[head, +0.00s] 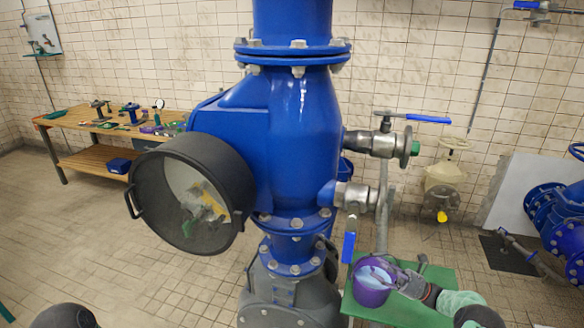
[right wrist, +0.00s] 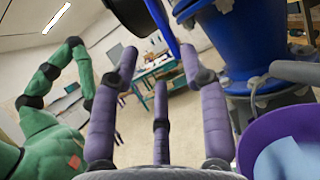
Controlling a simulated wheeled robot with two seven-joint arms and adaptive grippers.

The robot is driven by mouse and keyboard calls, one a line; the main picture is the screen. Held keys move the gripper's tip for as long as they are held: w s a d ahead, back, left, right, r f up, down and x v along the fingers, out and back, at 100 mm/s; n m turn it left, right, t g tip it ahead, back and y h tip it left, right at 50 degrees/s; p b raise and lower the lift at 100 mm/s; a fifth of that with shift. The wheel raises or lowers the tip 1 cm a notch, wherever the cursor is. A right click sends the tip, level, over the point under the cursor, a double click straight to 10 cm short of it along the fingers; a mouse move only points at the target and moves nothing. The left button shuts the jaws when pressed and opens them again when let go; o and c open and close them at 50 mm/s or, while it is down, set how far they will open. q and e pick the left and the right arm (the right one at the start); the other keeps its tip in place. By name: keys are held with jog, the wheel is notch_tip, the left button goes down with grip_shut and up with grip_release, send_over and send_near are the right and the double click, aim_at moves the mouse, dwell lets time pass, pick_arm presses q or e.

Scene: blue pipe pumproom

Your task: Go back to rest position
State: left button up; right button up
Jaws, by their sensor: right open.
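My right gripper (head: 400,276) is in the lower right of the head view, beside a purple bucket (head: 371,296) on a green table. In the right wrist view its purple fingers (right wrist: 158,58) are spread apart with nothing between them. The bucket rim (right wrist: 262,128) shows at the right of that view, with pale blue contents inside. Whether the gripper touches the bucket I cannot tell. My left gripper is not seen; a green jointed arm, which looks like my left one, shows in the right wrist view.
A large blue pipe valve (head: 300,120) with an open round dark cover (head: 140,195) stands in the centre. Side valves with blue levers (head: 428,119) (head: 349,247) stick out near the green table (head: 410,312). A wooden workbench (head: 85,120) stands back left; tiled floor (head: 60,220) is clear.

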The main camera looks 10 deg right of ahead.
jog(key=s+a+f+n+g+h, duration=0.1)
jog(key=s+a+f+g+h, duration=0.25)
jog(key=a+f, duration=0.65)
jog(key=s+a+f+n+g+h, duration=0.1)
jog(key=s+a+f+g+h, duration=0.3)
jog(key=a+f, duration=0.7)
jog(key=s+a+f+n+g+h, duration=0.1)
jog(key=s+a+f+n+h, duration=0.2)
jog(key=s+n, duration=0.4)
jog(key=s+a+f+n+g+h, duration=0.1)
jog(key=s+a+f+n+h, duration=0.15)
jog(key=s+n, duration=0.4)
jog(key=s+a+f+n+g+h, duration=0.25)
jog(key=s+a+n, duration=0.2)
jog(key=s, duration=0.55)
notch_tip(320, 180, down, 6)
jog(key=w+a+n+t+b, duration=0.1)
jog(key=w+b, duration=0.1)
jog(key=b, duration=0.6)
jog(key=shift+a+h, duration=0.1)
jog(key=shift+h, duration=0.15)
